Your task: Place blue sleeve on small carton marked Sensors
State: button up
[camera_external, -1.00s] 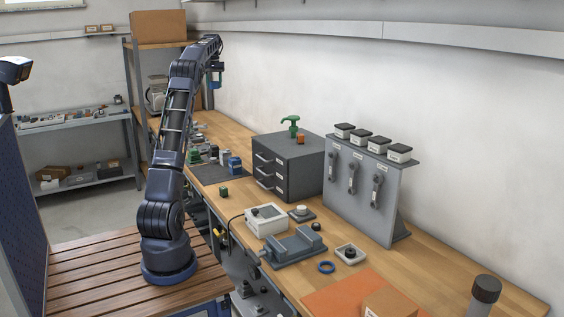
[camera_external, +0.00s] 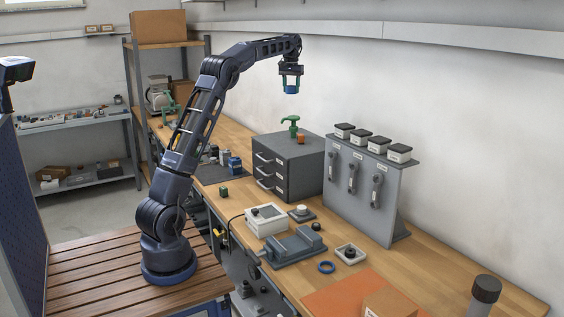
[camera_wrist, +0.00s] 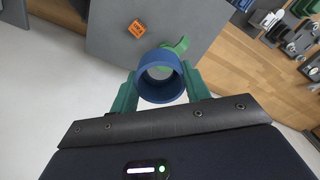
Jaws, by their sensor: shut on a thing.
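The blue sleeve (camera_external: 291,89) is an open ring held in my gripper (camera_external: 291,84), high above the grey drawer cabinet. In the wrist view the sleeve (camera_wrist: 147,92) sits between the two green fingers of my gripper (camera_wrist: 160,82), and I see through its hole. A larger brown carton (camera_external: 390,304) lies at the front right; I cannot read "Sensors" on any box.
A blue ring (camera_external: 326,267) and a grey vise-like fixture (camera_external: 293,249) lie on the bench.

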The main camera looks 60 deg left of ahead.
jog(key=w+d+m, duration=0.2)
jog(key=w+d, duration=0.1)
jog(key=d, duration=1.7)
jog(key=w+d+m, duration=0.3)
jog(key=d, duration=1.7)
jog(key=s+d+m, duration=0.1)
jog(key=s+d, duration=0.2)
jog(key=d, duration=1)
jog(key=s+d+m, duration=0.2)
jog(key=s+d, duration=0.2)
jog(key=d, duration=0.8)
jog(key=m, duration=0.4)
send_over(391, 303)
notch_tip(391, 303, down, 38)
jog(key=shift+f, duration=0.1)
jog(key=shift+f, duration=0.1)
jog(key=o, duration=1)
